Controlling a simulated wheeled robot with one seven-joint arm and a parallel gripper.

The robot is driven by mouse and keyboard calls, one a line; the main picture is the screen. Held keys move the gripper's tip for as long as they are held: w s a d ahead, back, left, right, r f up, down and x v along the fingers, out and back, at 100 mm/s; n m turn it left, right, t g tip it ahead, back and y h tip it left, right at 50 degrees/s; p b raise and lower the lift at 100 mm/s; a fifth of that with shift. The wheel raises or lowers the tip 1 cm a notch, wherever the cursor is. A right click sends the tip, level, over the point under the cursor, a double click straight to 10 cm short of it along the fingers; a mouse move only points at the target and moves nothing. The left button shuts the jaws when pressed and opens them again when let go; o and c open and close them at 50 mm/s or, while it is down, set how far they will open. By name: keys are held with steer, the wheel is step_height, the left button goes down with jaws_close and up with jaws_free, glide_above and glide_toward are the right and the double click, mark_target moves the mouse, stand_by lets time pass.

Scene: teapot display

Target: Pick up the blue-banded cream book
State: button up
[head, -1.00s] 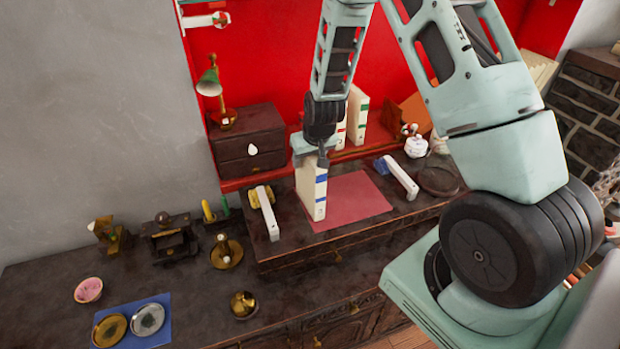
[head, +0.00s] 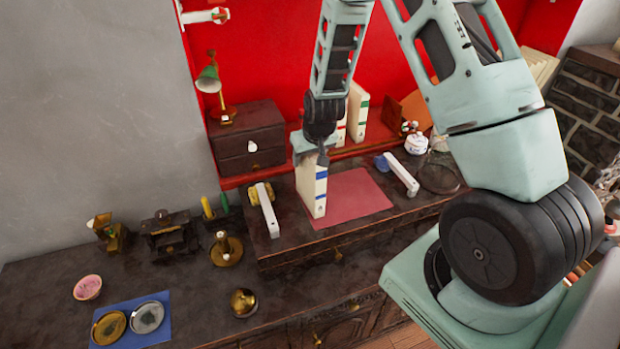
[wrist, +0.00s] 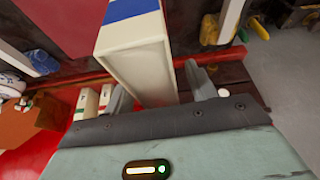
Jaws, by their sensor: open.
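The blue-banded cream book (head: 314,190) stands upright on the raised dark shelf top, at the left edge of the red mat (head: 352,196). My gripper (head: 312,158) is right above it, pointing down, with its fingers at the book's upper part. In the wrist view the book (wrist: 135,62) rises between the two fingers of my gripper (wrist: 158,90). The fingers are open, one on each side, with a visible gap at the right finger. The left finger is close to the book; contact cannot be told.
White-handled objects lie left (head: 265,212) and right (head: 402,174) of the mat. Two other cream books (head: 356,112) stand behind on the red ledge. A dark drawer box (head: 248,138) is behind left. A brass candlestick (head: 226,249) stands on the lower counter.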

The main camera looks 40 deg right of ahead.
jaws_close()
steer(key=shift+r, duration=0.15)
